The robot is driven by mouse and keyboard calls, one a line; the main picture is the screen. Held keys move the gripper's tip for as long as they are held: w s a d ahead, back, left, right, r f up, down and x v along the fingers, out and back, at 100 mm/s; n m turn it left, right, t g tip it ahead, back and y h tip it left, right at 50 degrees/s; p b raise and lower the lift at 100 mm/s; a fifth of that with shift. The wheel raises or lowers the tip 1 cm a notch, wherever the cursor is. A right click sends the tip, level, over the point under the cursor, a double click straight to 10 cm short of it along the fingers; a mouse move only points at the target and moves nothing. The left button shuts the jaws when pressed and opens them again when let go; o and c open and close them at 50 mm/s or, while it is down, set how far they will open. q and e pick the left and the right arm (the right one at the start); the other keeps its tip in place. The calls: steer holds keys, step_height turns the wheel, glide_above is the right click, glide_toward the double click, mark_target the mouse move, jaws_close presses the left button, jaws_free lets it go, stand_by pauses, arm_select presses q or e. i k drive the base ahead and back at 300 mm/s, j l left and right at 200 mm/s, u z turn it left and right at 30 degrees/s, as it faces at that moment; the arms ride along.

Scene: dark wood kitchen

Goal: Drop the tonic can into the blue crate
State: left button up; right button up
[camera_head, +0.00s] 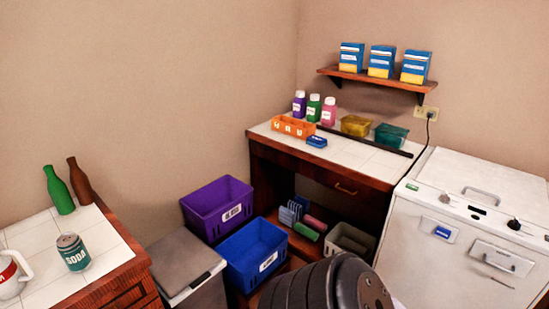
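A teal and grey can (73,252) stands upright on the white-tiled counter (35,240) at the lower left. Its label appears to read "SODA"; I see no can marked tonic. The blue crate (254,241) sits low in the middle, between the purple crate and the desk's lower shelf. It has a white label on its front, and the part of its inside I can see looks empty. A dark ribbed part of my own arm shows at the bottom centre.
A purple crate (217,200) stands behind the blue one, and a grey lidded bin (184,265) stands left of it. Green (58,190) and brown (79,181) bottles and a white mug (12,275) share the can's counter. A white appliance (470,225) stands at right.

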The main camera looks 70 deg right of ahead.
mark_target(254, 258)
steer(key=j+z, duration=0.1)
steer(key=z, duration=1.8)
